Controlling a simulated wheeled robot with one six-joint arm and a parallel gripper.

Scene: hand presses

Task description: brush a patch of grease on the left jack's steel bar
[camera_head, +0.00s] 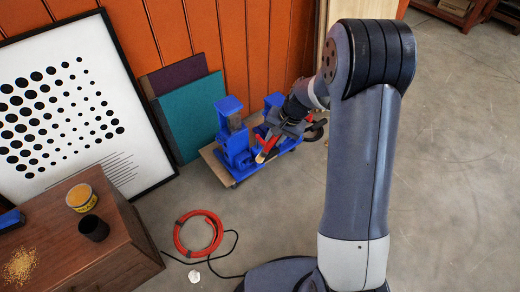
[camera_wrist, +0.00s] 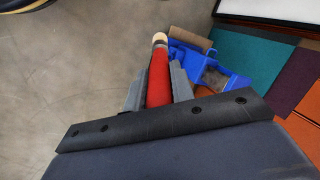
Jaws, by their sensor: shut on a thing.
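My gripper (camera_head: 274,136) is at the blue presses, shut on a red-handled brush (camera_head: 266,150). In the wrist view the red handle (camera_wrist: 158,82) lies between the two grey fingers, with its pale tip (camera_wrist: 160,38) pointing away from me. The left blue jack (camera_head: 236,150) stands upright just left of the brush, with a dull grey-brown piece at its top. A second blue jack (camera_head: 273,102) stands to the right, partly hidden by my gripper. I cannot clearly make out the left jack's steel bar or any grease on it. A yellow tin (camera_head: 81,197) stands at the lower left.
A dark cup (camera_head: 93,228) and spilled grains (camera_head: 20,265) are on the brown wooden box (camera_head: 120,255). A red coil (camera_head: 198,233) and black cable lie on the floor. Panels and a framed dot picture (camera_head: 60,100) lean behind.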

